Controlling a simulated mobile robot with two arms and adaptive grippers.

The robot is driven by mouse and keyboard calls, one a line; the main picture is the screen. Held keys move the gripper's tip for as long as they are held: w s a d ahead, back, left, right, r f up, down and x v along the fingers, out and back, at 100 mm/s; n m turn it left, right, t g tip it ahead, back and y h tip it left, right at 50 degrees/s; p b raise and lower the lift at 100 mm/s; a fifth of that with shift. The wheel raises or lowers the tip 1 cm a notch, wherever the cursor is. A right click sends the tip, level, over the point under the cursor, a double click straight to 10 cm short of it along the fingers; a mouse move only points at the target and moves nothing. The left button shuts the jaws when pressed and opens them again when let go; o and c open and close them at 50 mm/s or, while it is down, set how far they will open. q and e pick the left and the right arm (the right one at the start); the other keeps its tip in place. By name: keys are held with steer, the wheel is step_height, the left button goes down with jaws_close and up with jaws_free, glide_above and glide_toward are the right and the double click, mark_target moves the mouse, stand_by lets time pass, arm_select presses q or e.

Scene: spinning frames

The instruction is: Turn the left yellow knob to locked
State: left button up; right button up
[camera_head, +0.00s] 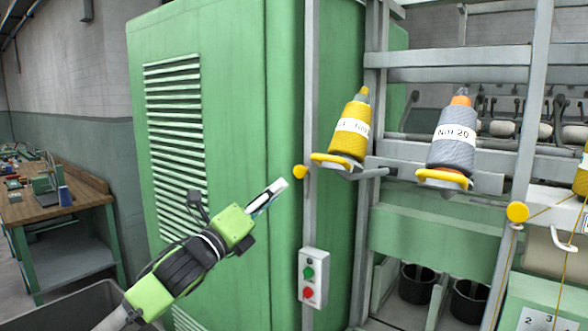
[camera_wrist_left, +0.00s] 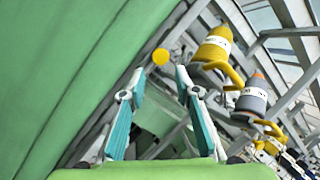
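The left yellow knob (camera_head: 300,171) is a small round ball on the grey upright post beside the green cabinet. It also shows in the left wrist view (camera_wrist_left: 160,56), just beyond and between the two fingertips. My left gripper (camera_head: 277,187) is close to the knob, to its lower left in the head view. In the left wrist view its fingers (camera_wrist_left: 158,78) stand apart with nothing between them, so it is open. They do not appear to touch the knob. A second yellow knob (camera_head: 517,212) sits on another post at the right. My right gripper is not in view.
The green cabinet (camera_head: 230,120) stands behind the left arm. Yellow (camera_head: 351,132) and grey (camera_head: 453,140) yarn cones sit on yellow holders right of the knob. A switch box (camera_head: 313,278) with green and red buttons is below it. A workbench (camera_head: 60,205) stands far left.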

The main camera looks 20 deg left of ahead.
mark_target(298, 173)
arm_select(q)
steer(key=p+x, duration=0.3)
steer(key=x, duration=0.4)
steer(key=shift+w+d+r, duration=0.15)
steer(key=shift+w, duration=0.05)
steer(key=shift+w+d, duration=0.2)
steer(key=shift+w, duration=0.3)
steer(key=shift+c, duration=0.8)
steer(key=c, duration=0.7)
